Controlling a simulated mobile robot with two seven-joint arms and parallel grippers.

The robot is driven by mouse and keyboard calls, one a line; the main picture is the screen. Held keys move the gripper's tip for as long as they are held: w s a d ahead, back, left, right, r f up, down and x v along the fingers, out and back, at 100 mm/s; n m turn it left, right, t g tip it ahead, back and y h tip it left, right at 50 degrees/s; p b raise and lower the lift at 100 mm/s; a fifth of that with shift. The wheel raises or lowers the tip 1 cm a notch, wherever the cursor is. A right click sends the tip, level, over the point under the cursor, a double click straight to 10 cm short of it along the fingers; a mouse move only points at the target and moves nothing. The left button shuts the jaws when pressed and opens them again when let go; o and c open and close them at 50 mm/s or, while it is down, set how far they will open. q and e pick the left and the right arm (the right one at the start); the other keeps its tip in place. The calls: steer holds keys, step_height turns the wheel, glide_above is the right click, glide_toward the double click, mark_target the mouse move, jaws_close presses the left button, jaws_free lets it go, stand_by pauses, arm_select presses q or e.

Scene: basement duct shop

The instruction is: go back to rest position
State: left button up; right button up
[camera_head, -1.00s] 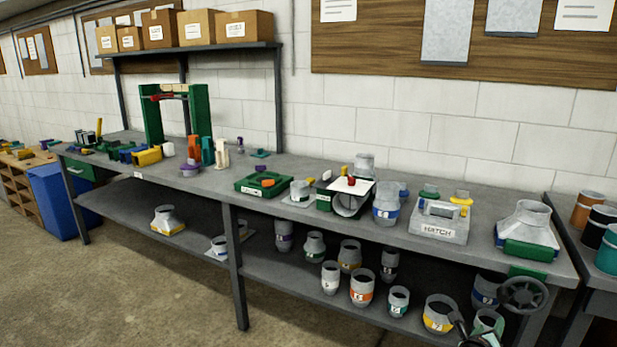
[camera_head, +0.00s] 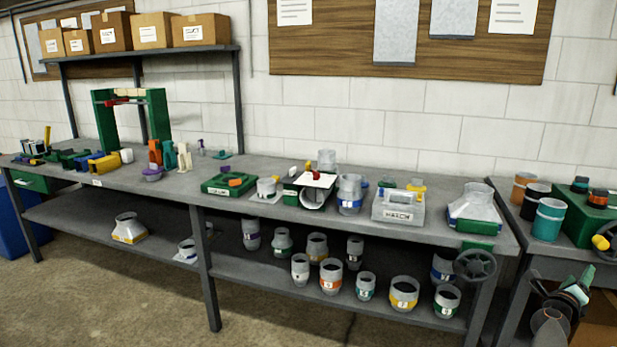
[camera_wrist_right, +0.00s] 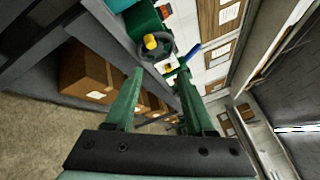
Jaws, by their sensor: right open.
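My left gripper is not in view. The long grey workbench (camera_head: 330,172) stands in front of me, with its parts on the top and lower shelf. The right gripper is apart from it.
The right bench (camera_head: 560,259) carries several cans, a green box (camera_head: 590,228) and a handwheel. A black handwheel (camera_head: 475,265) juts from the long bench's front right corner. The floor (camera_head: 120,300) at front left is clear.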

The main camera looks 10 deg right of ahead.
steer(key=s+d+r+m+g+h, duration=0.1)
steer(key=s+d+r+g+h, duration=0.15)
steer(key=s+d+r, duration=0.85)
steer(key=w+a+f+n+t+y, duration=0.1)
steer(key=w+a+n+t+y, duration=0.1)
steer(key=w+a+n+t, duration=0.55)
steer(key=w+a+f+n+t+y, duration=0.1)
steer(key=w+a+n+t+y, duration=0.3)
steer(key=n, duration=0.7)
steer(key=a+f+n+y, duration=0.9)
steer(key=a+f+n, duration=0.7)
steer(key=a, duration=0.4)
steer(key=s+a+f+n+g+y, duration=0.2)
steer(key=s+a+f+n, duration=0.1)
steer(key=a+f, duration=0.3)
steer(key=s+a+f+n+g+y, duration=0.2)
steer(key=s+a+f, duration=0.2)
steer(key=a+f, duration=0.25)
steer(key=s+a+f+n+g+y, duration=0.1)
steer(key=s+a+f+n+g, duration=0.2)
steer(key=s+a, duration=0.45)
steer(key=s+a+f+n+g+y, duration=0.1)
steer(key=s+a+f+n, duration=0.2)
steer(key=s+a+f, duration=0.4)
steer(key=a+r+m+t+p, duration=0.1)
steer(key=a+r+m+p, duration=0.2)
steer(key=a, duration=0.7)
steer(key=shift+s+a+r+m+y, duration=0.35)
steer(key=shift+r+m, duration=0.2)
steer(key=shift+m, duration=0.4)
